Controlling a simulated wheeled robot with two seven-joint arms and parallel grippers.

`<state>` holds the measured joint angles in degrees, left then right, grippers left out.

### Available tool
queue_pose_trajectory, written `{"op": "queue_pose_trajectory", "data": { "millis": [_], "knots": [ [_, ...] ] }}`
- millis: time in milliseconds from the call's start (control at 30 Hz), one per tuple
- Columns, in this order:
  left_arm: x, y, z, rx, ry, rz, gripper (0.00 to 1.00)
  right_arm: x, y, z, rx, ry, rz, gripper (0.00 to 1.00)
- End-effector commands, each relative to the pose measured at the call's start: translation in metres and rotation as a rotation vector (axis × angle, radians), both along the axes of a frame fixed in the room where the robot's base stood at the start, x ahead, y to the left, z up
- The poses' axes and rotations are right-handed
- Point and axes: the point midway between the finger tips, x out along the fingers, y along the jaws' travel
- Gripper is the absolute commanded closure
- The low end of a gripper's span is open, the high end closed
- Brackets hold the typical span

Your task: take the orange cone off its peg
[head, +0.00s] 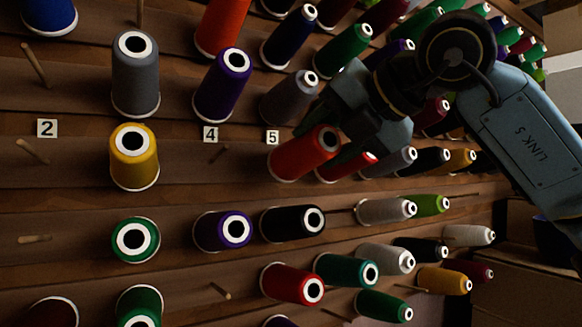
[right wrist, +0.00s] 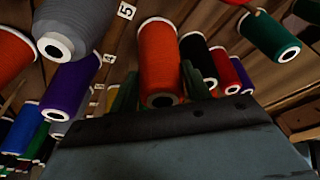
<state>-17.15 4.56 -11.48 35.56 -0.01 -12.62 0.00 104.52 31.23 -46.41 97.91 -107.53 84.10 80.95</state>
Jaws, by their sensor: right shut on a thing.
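The orange cone (head: 300,154) sits at the wall just below the number 5 label, its narrow end with a white ring facing out. My right gripper (head: 325,139) reaches in from the upper right and is shut on this cone. In the right wrist view the cone (right wrist: 158,50) stands between the two green fingers (right wrist: 158,90), one on each side near its narrow end. The cone's peg is hidden inside it. I cannot tell whether the base touches the wall. My left gripper is not in view.
A small red cone (head: 345,165) is close on the right, partly behind my gripper. A grey cone (head: 289,97) is just above, and a black cone (head: 293,223) below. The bare peg (head: 219,153) under label 4 leaves free room on the left.

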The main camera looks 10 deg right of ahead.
Motion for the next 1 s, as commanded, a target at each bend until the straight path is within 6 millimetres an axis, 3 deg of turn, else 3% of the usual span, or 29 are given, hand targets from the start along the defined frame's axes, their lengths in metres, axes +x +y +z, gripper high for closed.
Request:
{"op": "queue_pose_trajectory", "data": {
  "millis": [1000],
  "knots": [
    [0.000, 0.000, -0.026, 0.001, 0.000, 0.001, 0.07, -0.068, -0.028, 0.016, 0.001, -0.001, 0.000, 0.72]
  ]
}}
